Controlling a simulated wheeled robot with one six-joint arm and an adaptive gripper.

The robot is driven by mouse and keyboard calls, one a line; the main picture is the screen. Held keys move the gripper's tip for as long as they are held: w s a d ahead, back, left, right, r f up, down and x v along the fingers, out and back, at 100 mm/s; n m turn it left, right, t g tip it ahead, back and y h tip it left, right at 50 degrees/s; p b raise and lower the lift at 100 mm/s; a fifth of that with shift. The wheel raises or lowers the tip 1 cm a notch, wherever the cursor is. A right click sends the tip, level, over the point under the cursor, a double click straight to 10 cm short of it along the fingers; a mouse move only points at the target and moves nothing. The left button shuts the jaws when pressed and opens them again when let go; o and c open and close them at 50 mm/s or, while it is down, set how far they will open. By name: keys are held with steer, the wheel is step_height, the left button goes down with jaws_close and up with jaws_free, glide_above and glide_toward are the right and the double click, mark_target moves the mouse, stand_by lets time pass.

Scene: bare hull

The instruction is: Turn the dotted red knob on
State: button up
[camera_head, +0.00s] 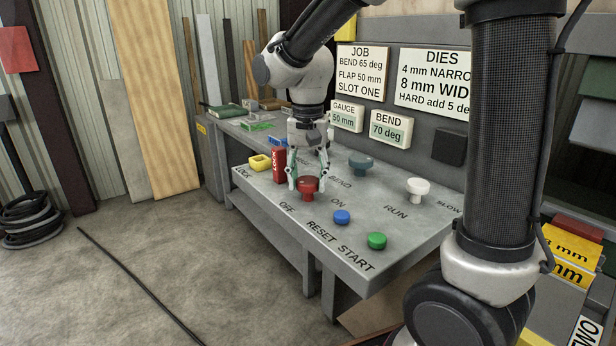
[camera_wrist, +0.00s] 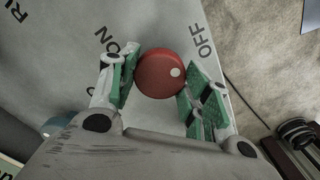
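The dotted red knob (camera_head: 307,185) stands on the sloping grey panel (camera_head: 372,202), between the words OFF and ON. In the wrist view the round red knob (camera_wrist: 158,74) shows a white dot on its right side, on the side of OFF. My gripper (camera_head: 308,178) points down at the knob with one finger on each side of it. Its green-padded fingers also show in the wrist view (camera_wrist: 160,84). They are spread apart, and I cannot tell whether either pad touches the knob.
A red padlock-like block (camera_head: 279,165) stands close left of my gripper, beside a yellow piece (camera_head: 259,162). Blue (camera_head: 342,217) and green (camera_head: 376,241) buttons lie in front. A white knob (camera_head: 417,187) and a blue-grey knob (camera_head: 361,162) stand right and behind.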

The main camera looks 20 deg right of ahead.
steer(key=shift+n, duration=0.3)
steer(key=n, duration=0.3)
steer(key=shift+n, duration=0.4)
steer(key=n, duration=0.4)
steer(key=shift+n, duration=0.3)
steer(key=n, duration=0.4)
steer(key=shift+n, duration=2.5)
steer(key=o, duration=1)
steer(key=shift+o, duration=0.2)
